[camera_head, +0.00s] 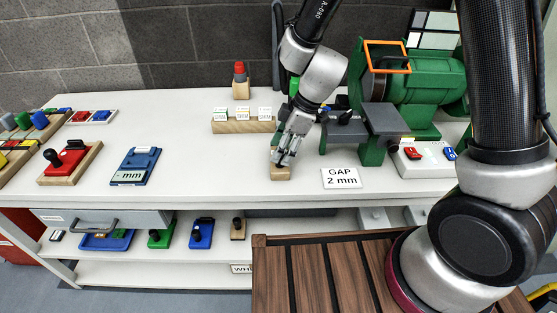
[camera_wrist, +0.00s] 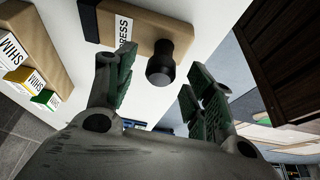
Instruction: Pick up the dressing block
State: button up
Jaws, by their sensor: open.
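The dressing block is a small wooden block (camera_head: 281,174) on the white bench, near its front edge. In the wrist view the wooden block (camera_wrist: 146,22) shows a white label ending in "RESS", a dark end and a round black knob (camera_wrist: 160,70). My gripper (camera_head: 284,158) is over the block and hides much of it in the head view. In the wrist view my gripper (camera_wrist: 159,72) is open, with one green-padded finger on each side of the knob. Space shows between the knob and the right finger. I cannot tell whether the left finger touches anything.
A shim rack (camera_head: 243,126) stands behind the block. A green grinder (camera_head: 425,85) with a grey rest (camera_head: 385,119) stands to the right. A "GAP 2 mm" sign (camera_head: 341,178) lies close by. The bench left of the block is clear up to a blue gauge (camera_head: 135,166).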

jog(key=shift+x, duration=0.8)
grip_shut()
jog(key=shift+r, duration=0.1)
notch_tip(320, 180, up, 9)
jog(key=shift+r, duration=0.4)
jog(key=shift+s, duration=0.15)
